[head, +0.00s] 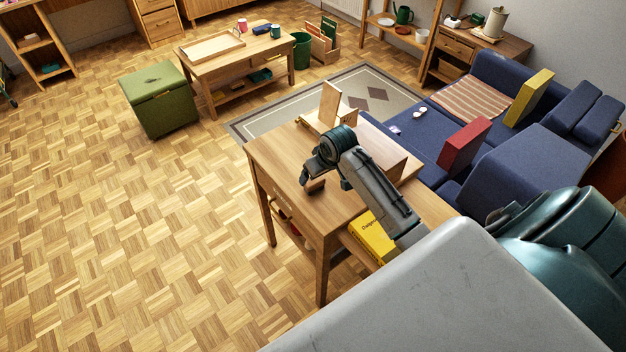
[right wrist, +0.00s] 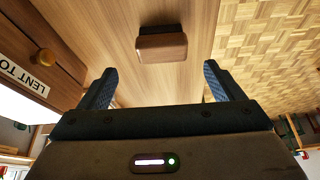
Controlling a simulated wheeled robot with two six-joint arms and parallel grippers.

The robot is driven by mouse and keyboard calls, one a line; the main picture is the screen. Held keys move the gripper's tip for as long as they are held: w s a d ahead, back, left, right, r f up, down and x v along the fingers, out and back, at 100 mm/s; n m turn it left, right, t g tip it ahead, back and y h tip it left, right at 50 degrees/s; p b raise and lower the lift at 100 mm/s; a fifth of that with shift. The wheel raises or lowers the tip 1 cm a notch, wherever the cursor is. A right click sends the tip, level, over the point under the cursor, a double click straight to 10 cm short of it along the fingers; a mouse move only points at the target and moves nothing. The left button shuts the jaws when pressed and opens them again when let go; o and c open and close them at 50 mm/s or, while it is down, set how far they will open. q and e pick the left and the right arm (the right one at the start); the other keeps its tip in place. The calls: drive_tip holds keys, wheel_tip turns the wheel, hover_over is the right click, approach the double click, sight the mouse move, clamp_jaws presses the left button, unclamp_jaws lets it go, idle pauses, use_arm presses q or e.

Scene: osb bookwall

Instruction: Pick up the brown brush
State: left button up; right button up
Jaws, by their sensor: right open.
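The brown brush (right wrist: 162,47) lies on the wooden desk top in the right wrist view, with a brown wooden back and a dark strip of bristles along its upper side. In the head view it is a small brown block (head: 315,187) near the desk's left edge, partly hidden by my right gripper. My right gripper (right wrist: 160,68) is open and empty. The brush is ahead of its fingers, roughly centred between them and apart from them. In the head view my right arm reaches over the desk from the lower right. My left gripper is out of view.
The desk (head: 290,158) has a small wooden stand (head: 328,108) and a raised wooden box (head: 375,148) at its back. A yellow book (head: 372,237) sits lower at the desk's right. A blue sofa (head: 425,140) stands behind.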

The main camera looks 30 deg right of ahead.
sight(315, 181)
drive_tip(key=shift+w+f, duration=0.25)
drive_tip(key=shift+f, duration=0.3)
drive_tip(key=shift+w+f, duration=0.2)
drive_tip(key=shift+f, duration=0.15)
drive_tip(key=p+x, duration=0.1)
drive_tip(key=x, duration=0.3)
drive_tip(key=shift+s+a+f+p, duration=0.1)
drive_tip(key=shift+s+a+p, duration=0.1)
drive_tip(key=shift+s+p, duration=0.2)
drive_tip(key=shift+w+f, duration=0.25)
drive_tip(key=shift+f, duration=0.35)
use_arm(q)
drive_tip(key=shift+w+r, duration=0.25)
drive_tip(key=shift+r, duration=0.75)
use_arm(e)
drive_tip(key=shift+f, duration=0.1)
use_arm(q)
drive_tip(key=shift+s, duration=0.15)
use_arm(e)
drive_tip(key=shift+c, duration=0.5)
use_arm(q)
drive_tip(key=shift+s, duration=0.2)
use_arm(e)
drive_tip(key=c, duration=1)
